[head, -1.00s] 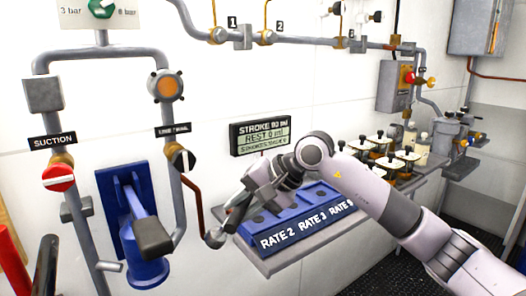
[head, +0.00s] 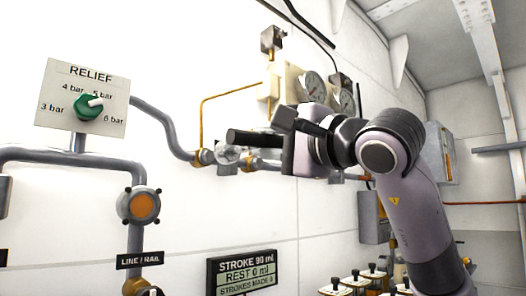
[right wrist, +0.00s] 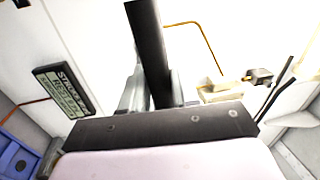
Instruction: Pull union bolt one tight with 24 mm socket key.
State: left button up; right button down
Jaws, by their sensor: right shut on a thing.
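My right gripper (head: 292,140) is in the middle of the head view, raised in front of the wall pipe. It is shut on a dark bar-shaped tool, which I take to be the socket key (head: 252,138); the bar points left. In the right wrist view the dark bar (right wrist: 150,50) rises from the gripper. Brass unions sit on the pipe, one at left (head: 205,157) and one at right (head: 258,163). Their number labels are hidden, and I cannot tell whether the tool touches either union. My left gripper is not in view.
A relief plate with a green knob (head: 88,107) is at upper left. Gauges (head: 313,87) are behind and above my right gripper. The stroke display (head: 241,272) is below. A thin brass line (head: 202,108) rises from the left union. The wall between pipe and display is clear.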

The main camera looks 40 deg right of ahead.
aim_at(234, 149)
jog(key=x, duration=0.3)
jog(key=p+x, duration=0.1)
jog(key=shift+w+f, duration=0.25)
jog(key=shift+w, duration=0.05)
jog(key=shift+w+n, duration=0.2)
jog(key=shift+n, duration=0.3)
jog(key=n, duration=0.1)
jog(key=n+y+p, duration=0.1)
jog(key=shift+s+d+r+n, duration=0.1)
jog(key=shift+n, duration=0.2)
jog(key=n+p, duration=0.1)
jog(key=n, duration=0.1)
jog(key=shift+n+g+y, duration=0.3)
jog(key=shift+n+g, duration=0.1)
jog(key=n+g+y+p, duration=0.1)
jog(key=n+p, duration=0.5)
jog(key=shift+r+n, duration=0.1)
jog(key=shift+n, duration=0.3)
jog(key=n+p, duration=0.3)
jog(key=shift+n+g, duration=0.3)
jog(key=shift+n+p, duration=0.7)
jog(key=shift+f+n, duration=0.3)
jog(key=shift+n, duration=0.2)
